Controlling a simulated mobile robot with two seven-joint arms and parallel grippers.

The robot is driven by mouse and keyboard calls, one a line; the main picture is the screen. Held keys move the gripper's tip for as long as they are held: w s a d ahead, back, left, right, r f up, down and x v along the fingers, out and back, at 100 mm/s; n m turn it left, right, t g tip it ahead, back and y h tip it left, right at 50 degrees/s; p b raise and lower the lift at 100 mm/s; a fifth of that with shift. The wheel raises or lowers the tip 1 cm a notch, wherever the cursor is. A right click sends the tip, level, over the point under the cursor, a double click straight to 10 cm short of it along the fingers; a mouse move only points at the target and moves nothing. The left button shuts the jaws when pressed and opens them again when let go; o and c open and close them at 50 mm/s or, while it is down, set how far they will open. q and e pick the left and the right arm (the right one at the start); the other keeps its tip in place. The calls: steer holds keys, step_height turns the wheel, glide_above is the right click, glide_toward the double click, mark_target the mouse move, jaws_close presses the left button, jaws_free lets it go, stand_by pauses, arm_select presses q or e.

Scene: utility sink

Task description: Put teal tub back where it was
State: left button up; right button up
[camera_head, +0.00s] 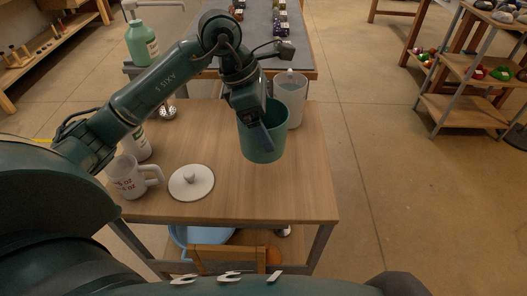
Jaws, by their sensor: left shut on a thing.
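The teal tub (264,148) is at the middle right of the wooden table. My left gripper (262,128) reaches over its near-left side and is shut on it at the rim. The tub looks upright. I cannot tell whether its base touches the table or is held just above it. Part of the tub's rim and inside is hidden by the gripper. My right gripper is not in view.
A green pump bottle (141,44) stands behind. The table's front right (290,195) is clear.

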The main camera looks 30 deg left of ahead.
arm_select(q)
steer(key=shift+f, duration=3.6)
steer(key=shift+f, duration=0.15)
steer(key=o, duration=0.8)
steer(key=shift+b, duration=0.3)
steer(key=shift+o, duration=0.2)
steer(key=shift+r+p, duration=0.25)
steer(key=shift+p, duration=0.1)
steer(key=v, duration=1.1)
steer(key=shift+s+a+r, duration=0.15)
steer(key=shift+a+r, duration=0.05)
steer(key=shift+r, duration=0.15)
